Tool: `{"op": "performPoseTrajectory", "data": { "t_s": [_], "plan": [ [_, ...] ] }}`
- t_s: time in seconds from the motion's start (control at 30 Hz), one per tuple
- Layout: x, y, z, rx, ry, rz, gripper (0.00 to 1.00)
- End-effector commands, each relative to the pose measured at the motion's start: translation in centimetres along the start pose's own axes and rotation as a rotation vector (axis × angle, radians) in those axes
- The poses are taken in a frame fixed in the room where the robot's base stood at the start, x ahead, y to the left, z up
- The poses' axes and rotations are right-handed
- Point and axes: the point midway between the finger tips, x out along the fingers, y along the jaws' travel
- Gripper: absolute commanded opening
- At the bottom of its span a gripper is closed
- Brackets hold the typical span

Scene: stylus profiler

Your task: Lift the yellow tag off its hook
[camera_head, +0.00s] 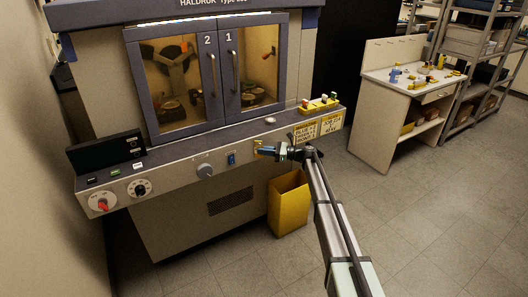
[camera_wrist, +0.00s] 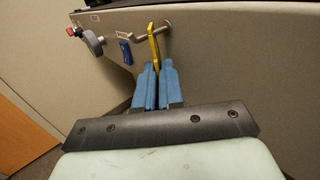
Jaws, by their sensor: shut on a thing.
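The yellow tag (camera_wrist: 153,44) stands upright between the blue fingertips of my gripper (camera_wrist: 157,72) in the wrist view. The gripper is shut on the tag's lower part. The tag's upper end is at the pale metal hook (camera_wrist: 140,36), which sticks out from the machine's front panel; the tag appears to be still around it. In the head view, a small bit of the yellow tag (camera_head: 257,144) shows by the panel at my gripper (camera_head: 268,151), and the hook is too small to make out clearly.
A blue switch (camera_wrist: 125,52) and a grey knob (camera_wrist: 93,43) sit on the panel left of the hook. A yellow bin (camera_head: 288,205) stands on the floor below. A yellow tray (camera_head: 320,106) rests on the machine ledge. A side bench (camera_head: 385,85) stands at right; the floor between is clear.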

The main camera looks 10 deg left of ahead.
Motion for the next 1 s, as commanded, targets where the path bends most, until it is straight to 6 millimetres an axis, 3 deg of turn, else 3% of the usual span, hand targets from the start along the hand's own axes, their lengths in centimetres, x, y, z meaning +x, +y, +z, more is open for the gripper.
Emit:
{"op": "performPoseTrajectory", "data": {
  "t_s": [1.0],
  "plan": [
    [0.05,0.2,0.98,0.001,0.0,0.0,0.0]
  ]
}}
